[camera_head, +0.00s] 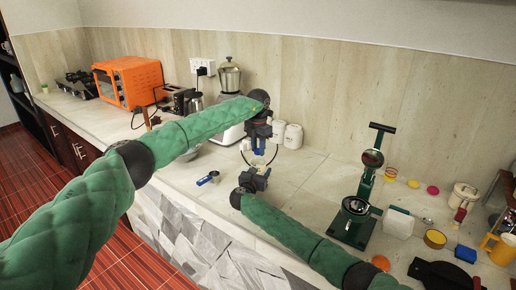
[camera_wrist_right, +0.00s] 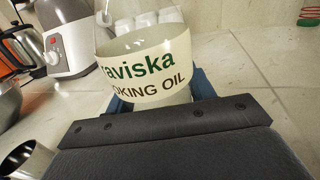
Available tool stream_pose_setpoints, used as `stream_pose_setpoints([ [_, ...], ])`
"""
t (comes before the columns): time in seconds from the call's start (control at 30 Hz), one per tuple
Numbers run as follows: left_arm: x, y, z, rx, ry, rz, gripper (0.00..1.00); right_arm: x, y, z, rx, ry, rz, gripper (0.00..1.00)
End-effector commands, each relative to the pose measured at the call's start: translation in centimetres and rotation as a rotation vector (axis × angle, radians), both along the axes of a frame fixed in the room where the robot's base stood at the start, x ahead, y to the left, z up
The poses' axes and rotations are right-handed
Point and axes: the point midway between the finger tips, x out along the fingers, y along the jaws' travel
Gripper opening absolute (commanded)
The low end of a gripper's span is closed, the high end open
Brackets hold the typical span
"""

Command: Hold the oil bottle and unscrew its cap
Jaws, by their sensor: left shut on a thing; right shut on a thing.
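The oil bottle (camera_wrist_right: 150,70) shows in the right wrist view as a clear body with a pale label reading "aviska" and "OKING OIL". My right gripper (camera_wrist_right: 155,100) is shut on it, with blue finger pads at both sides. In the head view the bottle is small and mostly hidden between the grippers. My left gripper (camera_head: 259,151) points down from above, shut on the cap, which its fingers hide. My right gripper (camera_head: 261,170) is just below it. I cannot tell whether the cap is still seated on the bottle.
A blue-handled tool (camera_head: 207,178) lies on the counter to the left. White canisters (camera_head: 293,136) and a blender (camera_head: 230,78) stand behind. A green press (camera_head: 358,205) stands to the right, with jars, a yellow mug (camera_head: 501,249) and small items beyond. Some counter around the grippers is clear.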

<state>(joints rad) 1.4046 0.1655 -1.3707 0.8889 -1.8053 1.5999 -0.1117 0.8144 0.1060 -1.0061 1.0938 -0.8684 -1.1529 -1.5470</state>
Motion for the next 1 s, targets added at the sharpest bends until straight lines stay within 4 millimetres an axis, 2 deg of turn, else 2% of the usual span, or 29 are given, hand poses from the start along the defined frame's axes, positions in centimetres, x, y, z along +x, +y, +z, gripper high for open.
stream_pose_setpoints([
  [1.0, 0.17, 0.09, 0.22, -0.001, -0.002, 1.446, 0.03, -0.14, 0.23, -0.09, 0.001, 0.0, 0.002, 0.0],
])
